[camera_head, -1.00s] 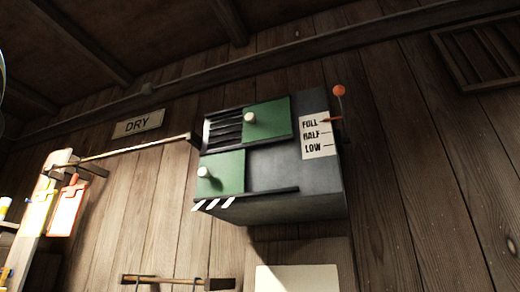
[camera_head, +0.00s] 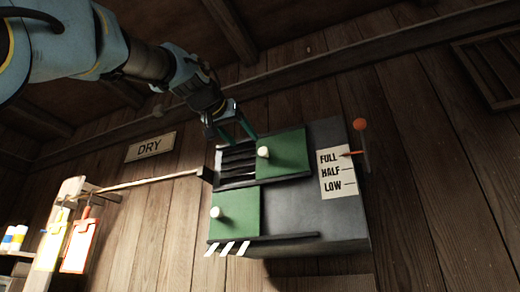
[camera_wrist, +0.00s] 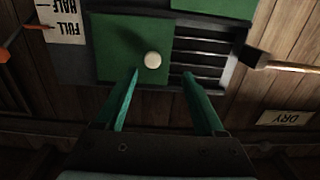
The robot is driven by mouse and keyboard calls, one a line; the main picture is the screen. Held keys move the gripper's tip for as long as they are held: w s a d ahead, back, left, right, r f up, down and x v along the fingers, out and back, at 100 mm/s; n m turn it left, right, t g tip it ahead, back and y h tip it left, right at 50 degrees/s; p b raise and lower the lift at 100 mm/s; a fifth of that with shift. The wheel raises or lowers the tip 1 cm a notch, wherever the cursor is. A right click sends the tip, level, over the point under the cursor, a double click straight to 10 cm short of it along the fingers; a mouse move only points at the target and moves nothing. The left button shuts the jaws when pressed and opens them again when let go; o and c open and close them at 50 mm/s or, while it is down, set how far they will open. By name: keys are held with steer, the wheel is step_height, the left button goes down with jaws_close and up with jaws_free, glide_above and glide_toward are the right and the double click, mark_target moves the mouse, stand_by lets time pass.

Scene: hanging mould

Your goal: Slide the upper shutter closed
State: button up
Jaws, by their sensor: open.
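The upper shutter (camera_head: 284,155) is a green panel with a round white knob (camera_head: 263,152) near its left edge. It sits to the right in its track, and the dark slatted vent (camera_head: 236,163) shows open at its left. My gripper (camera_head: 238,133) is open and empty, in front of the upper left of the box, by the vent and the shutter's left edge. In the wrist view the upper shutter (camera_wrist: 133,50) and its knob (camera_wrist: 152,60) lie beyond the fingertips (camera_wrist: 160,74), with the knob between the finger lines but not touched.
The lower green shutter (camera_head: 236,214) with a white knob covers the left of its track. A FULL/HALF/LOW card (camera_head: 337,174) and an orange-knobbed lever (camera_head: 360,125) are at the box's right. A wooden rod (camera_head: 150,181) meets the box's left side below the DRY sign (camera_head: 151,147).

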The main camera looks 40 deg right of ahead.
mark_target(262, 150)
steer(key=shift+h, duration=0.3)
steer(key=p+x, duration=0.2)
steer(key=x, duration=0.1)
steer(key=r+p+x, duration=0.1)
steer(key=p+x, duration=0.1)
steer(key=x, duration=0.1)
steer(key=s+r+p+x, duration=0.1)
steer(key=p+x, duration=0.1)
steer(key=x, duration=0.1)
steer(key=shift+d, duration=0.3)
steer(key=shift+w+d+f+p, duration=0.25)
steer(key=shift+d+p, duration=0.05)
steer(key=shift+d, duration=0.15)
jaws_close()
stand_by(0.5)
